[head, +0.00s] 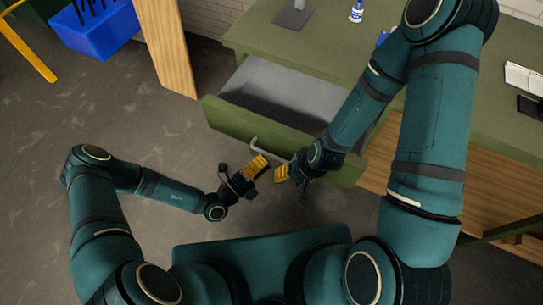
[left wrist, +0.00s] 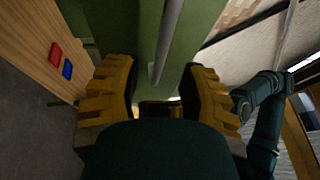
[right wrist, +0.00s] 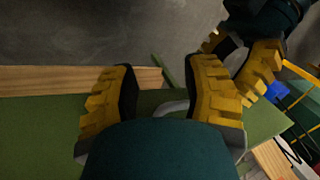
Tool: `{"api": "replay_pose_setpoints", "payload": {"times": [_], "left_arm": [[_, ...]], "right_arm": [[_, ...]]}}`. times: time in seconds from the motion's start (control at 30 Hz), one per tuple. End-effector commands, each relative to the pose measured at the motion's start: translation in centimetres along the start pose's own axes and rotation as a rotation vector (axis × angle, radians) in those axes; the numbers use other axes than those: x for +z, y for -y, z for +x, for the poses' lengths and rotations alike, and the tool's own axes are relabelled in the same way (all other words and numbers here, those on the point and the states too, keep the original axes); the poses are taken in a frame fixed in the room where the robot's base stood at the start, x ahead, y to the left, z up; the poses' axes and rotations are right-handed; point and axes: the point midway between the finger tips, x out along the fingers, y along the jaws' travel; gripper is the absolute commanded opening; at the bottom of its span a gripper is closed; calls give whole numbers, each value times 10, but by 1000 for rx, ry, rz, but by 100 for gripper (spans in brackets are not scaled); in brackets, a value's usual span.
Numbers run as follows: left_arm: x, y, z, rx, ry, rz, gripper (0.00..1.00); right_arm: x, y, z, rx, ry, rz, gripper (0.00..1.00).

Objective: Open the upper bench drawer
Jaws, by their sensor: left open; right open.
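The upper bench drawer (head: 225,117) is pulled out from the green bench, and its grey inside (head: 285,90) shows empty. Its grey bar handle (head: 266,148) is on the green front; the right part is hidden by my right arm. My left gripper (head: 257,166) is open just in front of the drawer front, below the handle's left end. In the left wrist view the handle (left wrist: 167,45) runs ahead between the spread fingers. My right gripper (head: 283,173) is open beside the left one. In the right wrist view part of the handle (right wrist: 173,107) shows beside a finger.
The green bench top (head: 290,47) bears a small white-and-blue bottle (head: 356,12) and a grey stand (head: 293,18). A wooden panel (head: 165,45) and a blue bin (head: 97,30) stand at the left. The floor (head: 110,110) left of the drawer is clear.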

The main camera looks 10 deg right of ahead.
Motion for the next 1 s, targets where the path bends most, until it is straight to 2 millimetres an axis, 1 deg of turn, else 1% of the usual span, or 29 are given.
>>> {"api": "replay_pose_setpoints", "payload": {"times": [0.03,0.2,0.3,0.4,0.5,0.6,1.0], "left_arm": [[1,0,-12,3,4,0,41],[1,0,-46,2,3,0,41],[0,0,-62,1,2,1,41],[0,0,-73,0,1,0,41],[0,0,-80,0,1,-1,41],[0,0,-83,-1,0,0,41],[0,0,-83,-1,0,0,41]], "right_arm": [[0,0,0,0,0,0,47],[0,0,0,0,0,0,47],[0,0,0,0,0,0,47],[0,0,0,0,0,0,47],[0,0,0,0,0,0,47],[0,0,0,0,0,0,47],[0,0,0,0,0,0,47]]}}
